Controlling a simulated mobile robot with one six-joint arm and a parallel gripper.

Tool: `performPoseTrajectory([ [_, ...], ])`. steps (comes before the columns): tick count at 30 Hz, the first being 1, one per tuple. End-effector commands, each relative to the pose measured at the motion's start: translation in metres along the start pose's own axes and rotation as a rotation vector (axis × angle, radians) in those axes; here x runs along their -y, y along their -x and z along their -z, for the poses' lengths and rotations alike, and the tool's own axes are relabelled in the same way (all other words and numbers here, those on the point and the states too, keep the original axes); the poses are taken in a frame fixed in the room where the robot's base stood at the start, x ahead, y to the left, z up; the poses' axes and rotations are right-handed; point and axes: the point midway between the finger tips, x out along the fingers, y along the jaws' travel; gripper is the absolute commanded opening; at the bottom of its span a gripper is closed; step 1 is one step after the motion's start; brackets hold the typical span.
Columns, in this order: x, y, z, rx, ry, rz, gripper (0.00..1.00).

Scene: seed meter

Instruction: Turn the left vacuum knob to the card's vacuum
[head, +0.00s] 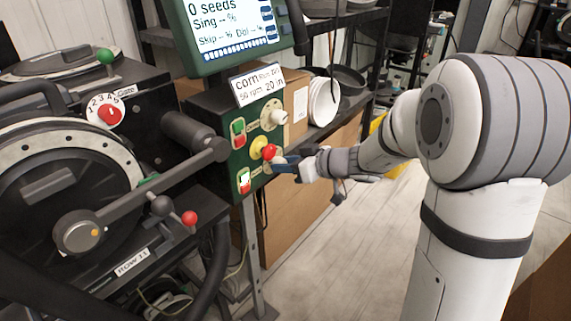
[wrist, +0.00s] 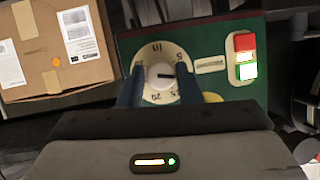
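The vacuum dial in front of my gripper (wrist: 160,77) is a pale round plate (wrist: 152,56) in the wrist view. The card (head: 257,84) above reads corn, 50 rpm and 20 in.
Another dial with a pale knob (head: 279,117) sits higher on the panel. A red button on yellow (head: 269,151) is close beside my gripper. A grey crank arm (head: 150,190) reaches towards the panel from the left. A cardboard box (wrist: 57,50) stands beside the panel.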

Motion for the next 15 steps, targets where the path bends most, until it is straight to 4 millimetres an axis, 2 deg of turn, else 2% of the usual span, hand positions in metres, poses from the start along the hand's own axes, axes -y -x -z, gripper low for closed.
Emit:
performPoseTrajectory([
  [1,0.0002,0.0,0.0,0.0,0.0,0.0,0.27],
  [9,0.0036,-0.0029,0.0008,0.001,0.003,0.007,0.07],
  [15,0.0024,-0.0026,-0.0009,-0.001,-0.013,0.012,0.07],
])
